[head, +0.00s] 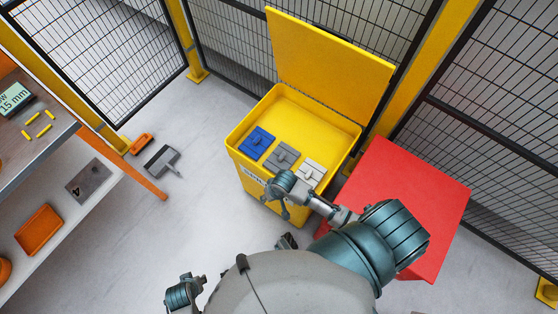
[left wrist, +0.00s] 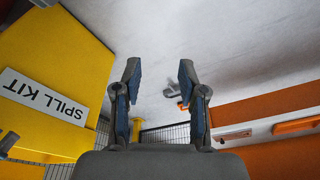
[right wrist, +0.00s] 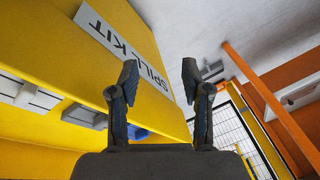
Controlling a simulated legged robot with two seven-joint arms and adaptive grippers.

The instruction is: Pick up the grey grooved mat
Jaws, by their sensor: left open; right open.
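The grey grooved mat (head: 283,156) lies in the open yellow spill-kit bin (head: 240,140), between a blue mat (head: 257,142) and a pale grey mat (head: 311,173). In the right wrist view the grey mat (right wrist: 85,116) is at the left, partly hidden by the bin wall. My right gripper (head: 277,207) is open and empty, at the bin's front side near the label, apart from the mat. It also shows in the right wrist view (right wrist: 158,85). My left gripper (head: 190,284) is open and empty, low at the front left; it also shows in the left wrist view (left wrist: 158,85).
The bin's lid (head: 325,65) stands open at the back. A red box (head: 420,195) stands right of the bin. A workbench with a lower shelf (head: 65,235) is at the left. A grey dustpan-like item (head: 161,160) lies on the floor. Mesh fencing (head: 95,55) encloses the area.

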